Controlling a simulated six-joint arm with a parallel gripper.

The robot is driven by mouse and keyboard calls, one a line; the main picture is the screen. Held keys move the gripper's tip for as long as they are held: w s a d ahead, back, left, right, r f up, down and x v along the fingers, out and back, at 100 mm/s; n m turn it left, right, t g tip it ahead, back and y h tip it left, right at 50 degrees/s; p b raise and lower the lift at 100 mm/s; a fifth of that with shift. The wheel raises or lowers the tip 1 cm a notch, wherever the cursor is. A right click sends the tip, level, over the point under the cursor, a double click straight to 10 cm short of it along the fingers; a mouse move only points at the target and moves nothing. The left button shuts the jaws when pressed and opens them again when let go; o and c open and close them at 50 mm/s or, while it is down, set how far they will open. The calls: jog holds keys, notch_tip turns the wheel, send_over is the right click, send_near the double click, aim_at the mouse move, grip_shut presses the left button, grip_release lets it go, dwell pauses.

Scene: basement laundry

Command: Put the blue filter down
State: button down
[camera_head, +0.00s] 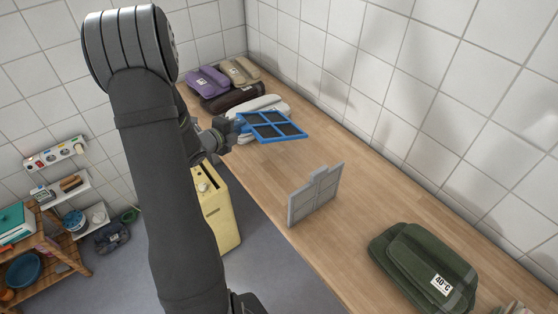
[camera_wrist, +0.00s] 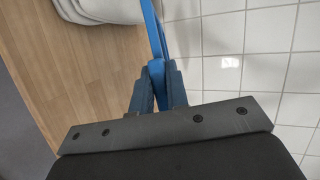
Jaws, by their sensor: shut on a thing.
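The blue filter (camera_head: 272,126) is a flat blue frame with dark mesh panes. In the head view it is held out over the wooden counter (camera_head: 345,250), near the folded bundles at the far end. My gripper (camera_head: 236,126) is shut on its left end. In the wrist view the filter (camera_wrist: 153,32) shows edge-on as a thin blue strip, pinched between the fingertips of my gripper (camera_wrist: 157,75). I cannot tell whether the filter touches the counter or a bundle.
A grey filter panel (camera_head: 315,196) stands upright mid-counter. A green folded bundle (camera_head: 415,262) marked 40°C lies nearer. Purple (camera_head: 207,82), beige (camera_head: 240,71), dark brown (camera_head: 233,98) and white (camera_head: 264,103) bundles lie at the far end. A tiled wall runs along the right. Bare counter lies around the grey panel.

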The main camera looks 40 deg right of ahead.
aim_at(249, 129)
jog(key=shift+s+d+f+m+g, duration=0.15)
jog(key=shift+s+d+m+g, duration=0.2)
jog(key=shift+d, duration=0.25)
jog(key=shift+s+d+f+m+g, duration=0.15)
jog(key=shift+s+d+g, duration=0.1)
jog(key=shift+s+d, duration=0.25)
jog(key=shift+d+f, duration=0.15)
jog(key=shift+d, duration=0.05)
notch_tip(249, 129, down, 10)
jog(key=shift+r, duration=0.15)
jog(key=c, duration=1.6)
grip_release()
jog(key=shift+o, duration=0.2)
jog(key=shift+a, duration=0.1)
jog(key=v, duration=0.7)
jog(key=shift+s+a+r, duration=0.15)
jog(key=shift+a+r, duration=0.1)
jog(key=shift+a, duration=0.05)
